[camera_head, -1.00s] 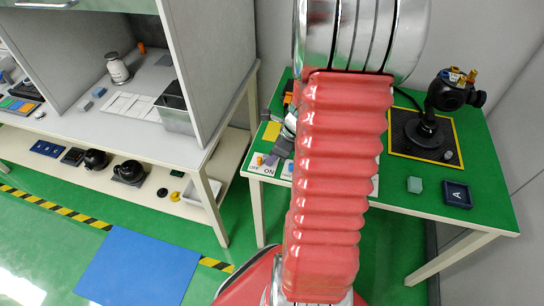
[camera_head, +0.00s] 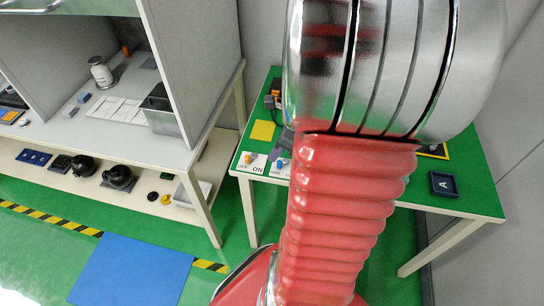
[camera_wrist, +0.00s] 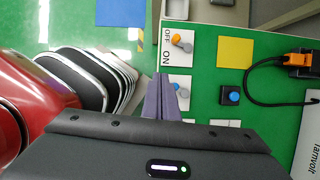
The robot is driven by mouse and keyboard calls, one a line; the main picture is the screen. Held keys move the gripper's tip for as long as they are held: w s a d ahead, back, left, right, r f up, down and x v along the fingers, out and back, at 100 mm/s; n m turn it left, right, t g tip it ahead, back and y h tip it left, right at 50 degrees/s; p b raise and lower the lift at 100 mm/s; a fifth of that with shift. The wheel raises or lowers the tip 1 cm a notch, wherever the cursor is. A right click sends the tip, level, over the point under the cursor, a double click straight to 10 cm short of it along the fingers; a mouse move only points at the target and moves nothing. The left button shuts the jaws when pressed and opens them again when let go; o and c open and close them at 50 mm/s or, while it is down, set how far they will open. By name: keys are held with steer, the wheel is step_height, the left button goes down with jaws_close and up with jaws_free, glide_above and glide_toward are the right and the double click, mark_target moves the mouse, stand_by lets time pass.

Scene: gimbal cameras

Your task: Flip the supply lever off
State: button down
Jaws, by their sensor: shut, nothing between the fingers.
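A white panel marked OFF and ON with an orange-tipped lever (camera_wrist: 181,42) is at the upper middle of the wrist view. It also shows at the left edge of the green table in the head view (camera_head: 251,161). I take it as the supply lever; its exact tilt is hard to tell. My gripper (camera_wrist: 159,98) is shut and empty, its grey fingers just below that panel in the picture. The fingers partly overlap a second white panel with a blue-tipped lever (camera_wrist: 181,89); I cannot tell whether they touch it. My arm hides much of the table in the head view.
A yellow square (camera_wrist: 235,52) and a black box with a blue button (camera_wrist: 231,95) lie right of the panels. A black cable (camera_wrist: 252,88) runs to an orange-and-black device (camera_wrist: 299,63). The grey-walled bench (camera_head: 200,70) stands left of the green table (camera_head: 460,204).

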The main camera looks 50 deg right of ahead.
steer(key=shift+v, duration=0.9)
steer(key=shift+a, duration=0.15)
steer(key=a+r+n, duration=0.5)
steer(key=a+n, duration=0.3)
steer(key=n, duration=0.2)
steer(key=s+a+r+n+t+h, duration=0.1)
steer(key=a+r+n, duration=0.4)
steer(key=a+n, duration=0.3)
steer(key=a+r+n+h, duration=0.1)
steer(key=a+r+n, duration=0.4)
steer(key=a+n, duration=0.3)
steer(key=n, duration=0.4)
steer(key=shift+a+r+n+t, duration=0.15)
steer(key=shift+n+t, duration=0.15)
steer(key=c, duration=2.4)
jaws_free()
steer(key=shift+s, duration=0.15)
steer(key=shift+c, duration=0.2)
